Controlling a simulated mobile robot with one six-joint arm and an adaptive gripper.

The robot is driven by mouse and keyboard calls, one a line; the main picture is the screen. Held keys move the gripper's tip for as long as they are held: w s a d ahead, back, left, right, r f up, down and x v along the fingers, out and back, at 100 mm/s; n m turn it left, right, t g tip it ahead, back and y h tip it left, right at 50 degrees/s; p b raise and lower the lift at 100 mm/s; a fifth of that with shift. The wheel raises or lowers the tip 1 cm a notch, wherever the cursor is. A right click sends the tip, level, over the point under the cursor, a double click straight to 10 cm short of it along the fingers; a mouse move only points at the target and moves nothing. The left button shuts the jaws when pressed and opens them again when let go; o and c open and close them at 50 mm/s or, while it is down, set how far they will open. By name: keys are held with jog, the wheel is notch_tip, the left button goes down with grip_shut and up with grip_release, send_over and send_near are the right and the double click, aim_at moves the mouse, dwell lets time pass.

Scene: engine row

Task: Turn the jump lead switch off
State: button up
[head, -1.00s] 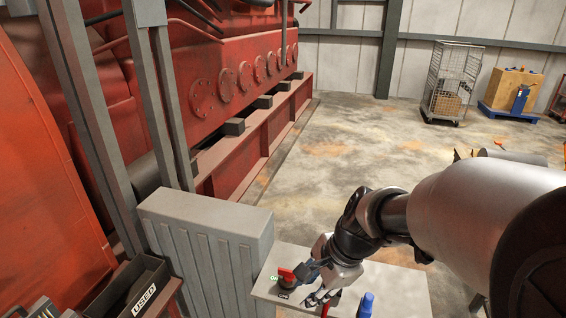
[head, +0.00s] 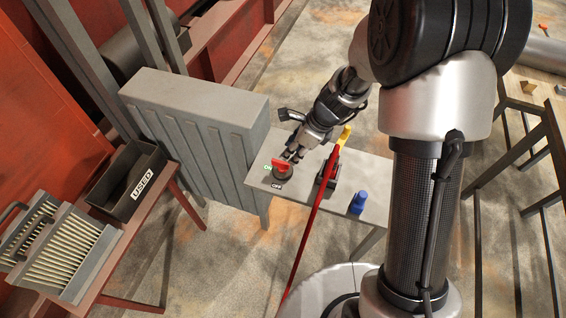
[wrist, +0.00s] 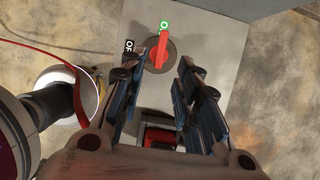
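The jump lead switch has a red handle (head: 281,164) on a round dark base, on a pale grey bench top. In the wrist view the red handle (wrist: 162,48) points at the green ON label (wrist: 164,27). The black OFF label (wrist: 129,46) lies to its left; it also shows in the head view (head: 277,187). My gripper (wrist: 164,70) is open, its two fingers apart, with the handle in line with the gap. In the head view my gripper (head: 292,154) is right at the switch; I cannot tell whether it touches the handle.
A grey ribbed cabinet (head: 195,120) is behind left. A black USED bin (head: 125,180) is at far left.

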aim_at(282, 162)
jog(key=b+x, duration=0.2)
jog(key=x, duration=0.6)
jog(key=shift+b, duration=0.3)
grip_shut()
